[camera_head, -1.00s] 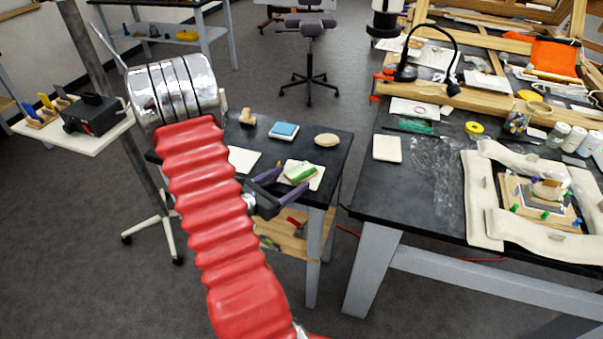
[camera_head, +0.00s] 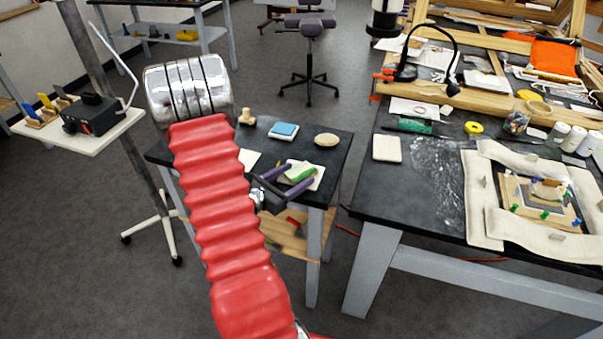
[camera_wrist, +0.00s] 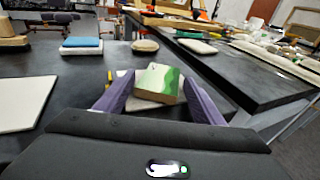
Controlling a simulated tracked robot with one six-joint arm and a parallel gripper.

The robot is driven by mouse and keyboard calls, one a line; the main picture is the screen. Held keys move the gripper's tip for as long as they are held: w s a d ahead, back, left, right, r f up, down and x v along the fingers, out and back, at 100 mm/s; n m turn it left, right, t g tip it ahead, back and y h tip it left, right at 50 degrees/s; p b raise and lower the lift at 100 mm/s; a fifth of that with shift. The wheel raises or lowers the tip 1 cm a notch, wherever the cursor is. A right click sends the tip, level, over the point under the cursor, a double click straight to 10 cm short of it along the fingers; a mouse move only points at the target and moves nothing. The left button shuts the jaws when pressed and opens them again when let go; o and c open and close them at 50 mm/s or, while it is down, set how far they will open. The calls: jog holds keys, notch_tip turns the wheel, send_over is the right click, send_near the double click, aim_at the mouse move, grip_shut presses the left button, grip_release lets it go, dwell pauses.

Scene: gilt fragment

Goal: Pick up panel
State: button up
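The panel (camera_head: 302,172) is a small block with a green-and-white face. It rests on a white pad (camera_head: 317,181) on the small black table. In the wrist view my gripper (camera_wrist: 162,84) has a finger on each side of the panel. I cannot tell whether either finger touches it.
On the same table are a blue-topped block (camera_head: 284,130), an oval tan piece (camera_head: 326,140), a wooden piece (camera_head: 247,117) and a white sheet (camera_wrist: 22,103). A larger black workbench (camera_head: 420,205) stands to the right, across a gap.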

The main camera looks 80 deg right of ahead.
aim_at(294, 177)
jog(key=c, duration=1.1)
jog(key=shift+r, duration=5.05)
